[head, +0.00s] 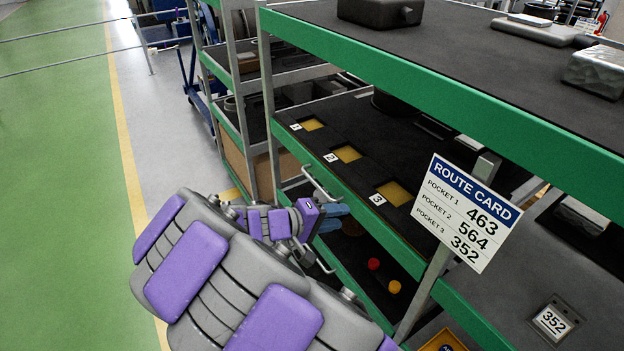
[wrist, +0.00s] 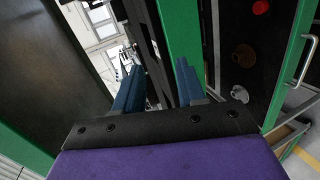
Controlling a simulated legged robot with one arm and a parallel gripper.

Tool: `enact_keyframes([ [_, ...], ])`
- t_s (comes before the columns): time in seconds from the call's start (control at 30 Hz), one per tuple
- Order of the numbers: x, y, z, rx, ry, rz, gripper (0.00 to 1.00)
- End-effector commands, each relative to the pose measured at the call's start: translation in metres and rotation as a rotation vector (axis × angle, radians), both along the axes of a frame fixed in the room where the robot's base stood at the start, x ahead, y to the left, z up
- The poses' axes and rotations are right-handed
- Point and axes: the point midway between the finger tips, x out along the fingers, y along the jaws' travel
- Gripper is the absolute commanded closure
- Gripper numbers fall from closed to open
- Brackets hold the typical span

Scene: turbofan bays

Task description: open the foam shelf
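The foam shelf (head: 350,125) is the dark middle shelf with a green front edge. It has three yellow-bottomed pockets marked 1, 2 and 3, all looking empty. A metal handle (head: 320,186) sticks out from its front, near the left end. My gripper (head: 334,215) is just below and right of this handle, with its blue fingers pointing to the shelf front. In the wrist view the fingers of my gripper (wrist: 157,68) are apart with nothing held between them. A metal handle (wrist: 305,62) shows at the right of that view, outside the fingers.
A route card (head: 466,213) hangs at the front right, reading 463, 564 and 352. A lower shelf holds a red piece (head: 374,264) and a yellow piece (head: 395,287). A part tagged 352 (head: 552,320) is at right. The green floor (head: 60,150) at left is clear.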

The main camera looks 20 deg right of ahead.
Motion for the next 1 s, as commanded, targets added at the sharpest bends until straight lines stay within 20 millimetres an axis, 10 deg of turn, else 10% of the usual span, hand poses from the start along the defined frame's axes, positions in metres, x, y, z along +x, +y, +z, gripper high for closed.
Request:
enact_keyframes([
  [0.2,0.075,0.056,-0.024,-0.122,-0.035,0.257,0.61],
  [0.5,0.113,0.109,-0.056,-0.148,-0.066,0.45,0.61],
  [1.0,0.154,0.053,-0.073,-0.148,-0.065,0.455,0.61],
])
